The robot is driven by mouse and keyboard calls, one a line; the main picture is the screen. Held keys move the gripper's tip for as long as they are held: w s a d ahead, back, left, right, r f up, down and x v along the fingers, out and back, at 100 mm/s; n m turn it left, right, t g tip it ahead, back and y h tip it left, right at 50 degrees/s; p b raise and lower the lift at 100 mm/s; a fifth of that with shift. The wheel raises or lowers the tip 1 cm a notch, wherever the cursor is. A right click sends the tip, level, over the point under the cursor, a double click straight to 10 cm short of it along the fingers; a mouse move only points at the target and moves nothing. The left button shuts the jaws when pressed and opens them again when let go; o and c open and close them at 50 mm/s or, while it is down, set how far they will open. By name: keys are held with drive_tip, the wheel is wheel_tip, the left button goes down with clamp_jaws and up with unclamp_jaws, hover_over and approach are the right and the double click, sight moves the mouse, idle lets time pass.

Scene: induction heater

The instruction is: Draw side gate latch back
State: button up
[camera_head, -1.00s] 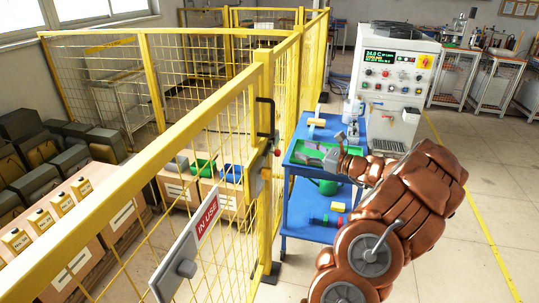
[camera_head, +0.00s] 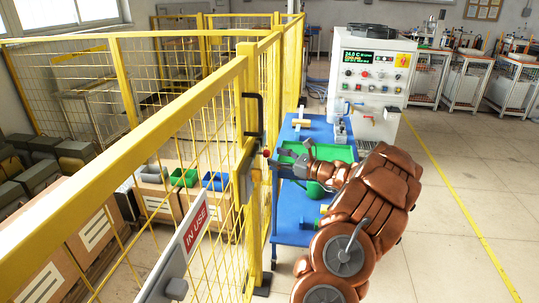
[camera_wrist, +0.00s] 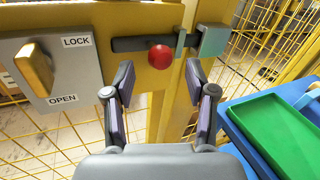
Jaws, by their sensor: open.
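The side gate latch shows in the wrist view as a dark bolt (camera_wrist: 140,43) with a red knob (camera_wrist: 160,56), on the yellow gate frame. The bolt reaches right to a grey-green keeper (camera_wrist: 212,40). A grey plate with LOCK and OPEN labels (camera_wrist: 48,70) and a brass-coloured handle (camera_wrist: 34,70) sits left of it. My gripper (camera_wrist: 160,85) is open, its fingers either side of and short of the red knob, with nothing between them. In the head view my gripper (camera_head: 278,165) is beside the latch's red knob (camera_head: 266,153) on the yellow gate (camera_head: 262,200).
A blue cart (camera_head: 290,222) with a green tray (camera_head: 330,152) stands right of the gate, under my arm. A white control cabinet (camera_head: 372,85) stands behind it. Open floor lies to the right.

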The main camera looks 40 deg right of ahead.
drive_tip(key=shift+x, duration=1.8)
drive_tip(key=shift+c, duration=0.2)
clamp_jaws()
